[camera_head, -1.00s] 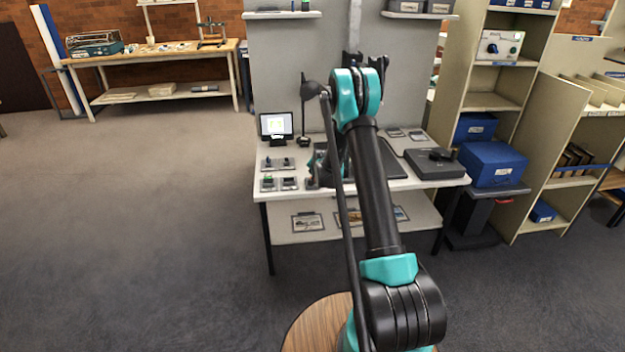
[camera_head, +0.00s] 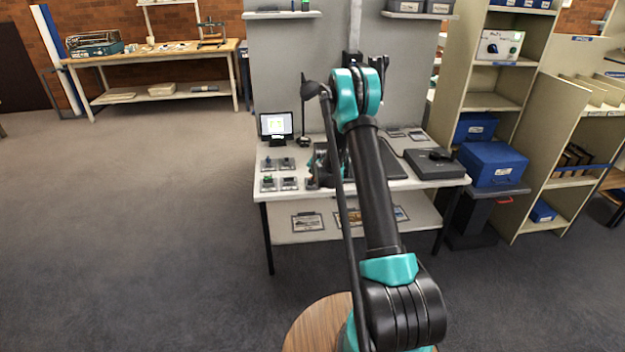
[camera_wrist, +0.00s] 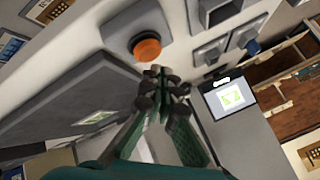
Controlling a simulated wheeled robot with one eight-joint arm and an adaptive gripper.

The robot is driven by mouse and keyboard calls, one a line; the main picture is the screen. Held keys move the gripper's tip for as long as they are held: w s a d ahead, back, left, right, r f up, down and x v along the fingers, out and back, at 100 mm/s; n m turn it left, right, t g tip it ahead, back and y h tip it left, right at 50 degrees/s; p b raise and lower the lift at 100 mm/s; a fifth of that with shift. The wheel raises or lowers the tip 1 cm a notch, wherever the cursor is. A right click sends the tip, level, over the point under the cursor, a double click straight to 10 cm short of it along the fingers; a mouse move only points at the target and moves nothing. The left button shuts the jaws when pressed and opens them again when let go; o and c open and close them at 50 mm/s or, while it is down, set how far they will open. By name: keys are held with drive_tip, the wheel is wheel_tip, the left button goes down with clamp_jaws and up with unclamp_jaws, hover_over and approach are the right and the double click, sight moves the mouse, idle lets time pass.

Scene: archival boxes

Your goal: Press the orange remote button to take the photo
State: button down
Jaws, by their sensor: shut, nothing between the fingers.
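The orange remote button (camera_wrist: 147,49) shows in the wrist view as a round orange cap in a dark ring on a grey box, at the upper middle. My gripper (camera_wrist: 162,78) is shut and empty, with its fingertips just below the button in that picture. Whether the tips touch it I cannot tell, but a small gap shows. In the head view my arm hides the button, and the gripper end is mostly hidden behind the arm over the white table (camera_head: 290,185).
A dark flat board (camera_wrist: 75,95) lies beside the button box. Grey switch boxes (camera_wrist: 228,40) and a small lit screen (camera_wrist: 232,97) stand to the right. In the head view, a monitor (camera_head: 276,126), lamp and black box (camera_head: 433,162) are on the table.

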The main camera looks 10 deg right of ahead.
drive_tip(key=shift+f, duration=0.1)
drive_tip(key=shift+f, duration=0.3)
drive_tip(key=shift+f, duration=0.5)
idle(0.8)
drive_tip(key=shift+r, duration=0.95)
drive_tip(key=shift+r, duration=2.5)
